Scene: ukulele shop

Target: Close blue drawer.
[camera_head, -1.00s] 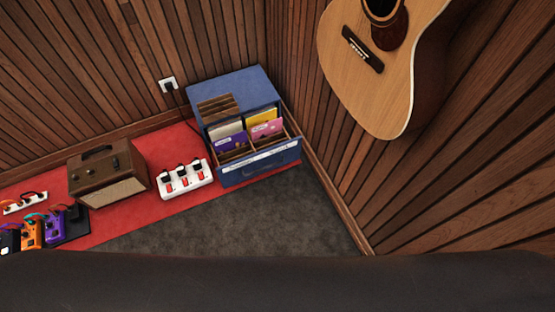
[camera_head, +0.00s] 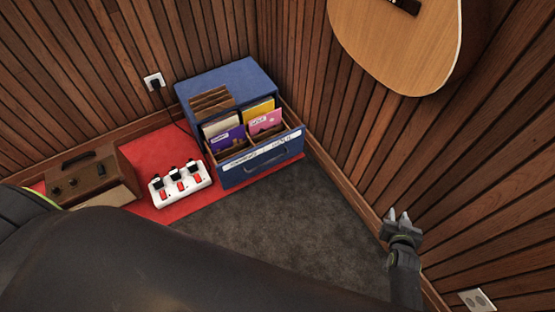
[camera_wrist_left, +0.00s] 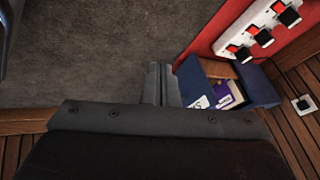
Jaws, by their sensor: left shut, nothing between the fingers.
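The blue drawer (camera_head: 262,168) is pulled out of its blue cabinet (camera_head: 232,77) in the corner. Wooden dividers and purple, pink, yellow and pale packets stand in it; its front has white labels and a dark handle. In the left wrist view the drawer (camera_wrist_left: 264,85) appears at the right. My left gripper (camera_wrist_left: 161,68) is shut and empty there, its fingers beside the drawer in the picture; contact cannot be told.
A white power strip (camera_head: 181,187) with red switches lies left of the drawer on red carpet. A brown amplifier (camera_head: 92,180) is farther left. A guitar (camera_head: 400,50) hangs on the right wall. Grey floor (camera_head: 290,215) before the drawer is clear.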

